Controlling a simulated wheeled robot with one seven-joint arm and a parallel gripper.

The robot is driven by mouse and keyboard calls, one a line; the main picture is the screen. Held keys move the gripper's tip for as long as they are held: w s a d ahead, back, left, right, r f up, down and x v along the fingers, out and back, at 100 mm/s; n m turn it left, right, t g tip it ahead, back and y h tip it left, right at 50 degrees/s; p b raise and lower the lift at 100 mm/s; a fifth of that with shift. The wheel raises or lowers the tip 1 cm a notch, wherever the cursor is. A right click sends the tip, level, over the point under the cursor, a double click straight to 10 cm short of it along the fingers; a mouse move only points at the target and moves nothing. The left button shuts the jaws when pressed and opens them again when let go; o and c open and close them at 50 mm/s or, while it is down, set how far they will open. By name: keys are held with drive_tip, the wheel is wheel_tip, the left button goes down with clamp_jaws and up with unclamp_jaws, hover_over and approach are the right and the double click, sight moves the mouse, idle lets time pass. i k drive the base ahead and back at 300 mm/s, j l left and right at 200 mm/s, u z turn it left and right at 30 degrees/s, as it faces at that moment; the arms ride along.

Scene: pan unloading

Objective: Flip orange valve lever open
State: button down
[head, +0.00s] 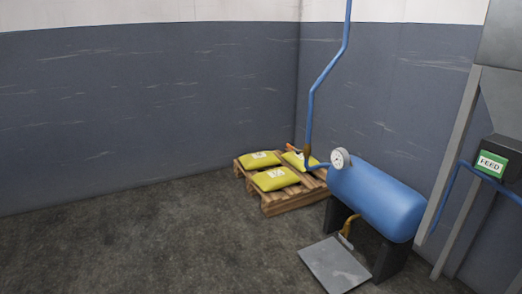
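A small orange lever (291,148) shows in the head view near the foot of the upright blue pipe (311,100). It points to the left from a brass-coloured valve body (307,152). The pipe bends there and runs right to a blue tank (377,197). The lever is too small to tell its exact setting. My gripper is not in view.
A round gauge (340,158) sits on the tank's left end, with a brass fitting (349,227) below. A grey plate (334,264) lies in front. A wooden pallet (284,201) with yellow bags (275,179) stands behind. The floor at left is clear.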

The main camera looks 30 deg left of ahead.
sight(298, 152)
drive_tip(key=i+j+u, duration=0.6)
drive_tip(key=i+u, duration=0.2)
drive_tip(key=i+j, duration=0.15)
drive_tip(key=i, duration=0.35)
drive_tip(key=i+j+u, duration=0.1)
drive_tip(key=i, duration=0.4)
drive_tip(key=i+j+z, duration=0.1)
drive_tip(key=i+j, duration=0.85)
drive_tip(key=i, duration=0.1)
